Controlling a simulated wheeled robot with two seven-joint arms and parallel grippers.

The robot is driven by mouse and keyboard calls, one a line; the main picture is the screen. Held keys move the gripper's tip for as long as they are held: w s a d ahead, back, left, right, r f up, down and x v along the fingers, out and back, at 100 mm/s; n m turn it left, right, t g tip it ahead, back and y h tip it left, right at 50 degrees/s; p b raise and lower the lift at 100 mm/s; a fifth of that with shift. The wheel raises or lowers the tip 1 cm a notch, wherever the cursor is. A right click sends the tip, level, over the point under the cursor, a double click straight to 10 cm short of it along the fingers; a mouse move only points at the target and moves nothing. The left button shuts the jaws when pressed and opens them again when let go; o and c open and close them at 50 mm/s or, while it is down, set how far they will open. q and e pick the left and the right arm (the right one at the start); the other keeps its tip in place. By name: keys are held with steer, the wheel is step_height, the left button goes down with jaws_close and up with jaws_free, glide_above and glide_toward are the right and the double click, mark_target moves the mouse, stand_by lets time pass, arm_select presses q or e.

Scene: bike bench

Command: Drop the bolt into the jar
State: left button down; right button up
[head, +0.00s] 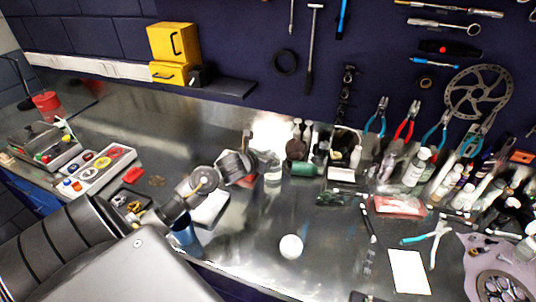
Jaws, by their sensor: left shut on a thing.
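My left arm comes in from the lower left, and my left gripper (268,160) is over the middle of the metal bench. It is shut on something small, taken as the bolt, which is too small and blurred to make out. A small pale container (273,177), which looks like the jar, stands just below the gripper fingers and is partly hidden by them. I cannot tell whether the gripper touches its rim or is above it. My right gripper is not in view.
A green cylinder (303,169) and dark containers stand just right of the gripper. A white round object (292,246) sits near the front edge. Bottles (416,167) and pliers crowd the right. A parts tray (100,168) is at left.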

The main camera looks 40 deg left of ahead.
arm_select(q)
steer(key=c, duration=1.5)
jaws_free()
steer(key=a+b+v, duration=0.1)
steer(key=b+v, duration=0.1)
steer(key=v, duration=0.8)
steer(key=shift+s+d+r, duration=0.15)
steer(key=shift+s+d, duration=0.25)
steer(key=shift+d, duration=0.15)
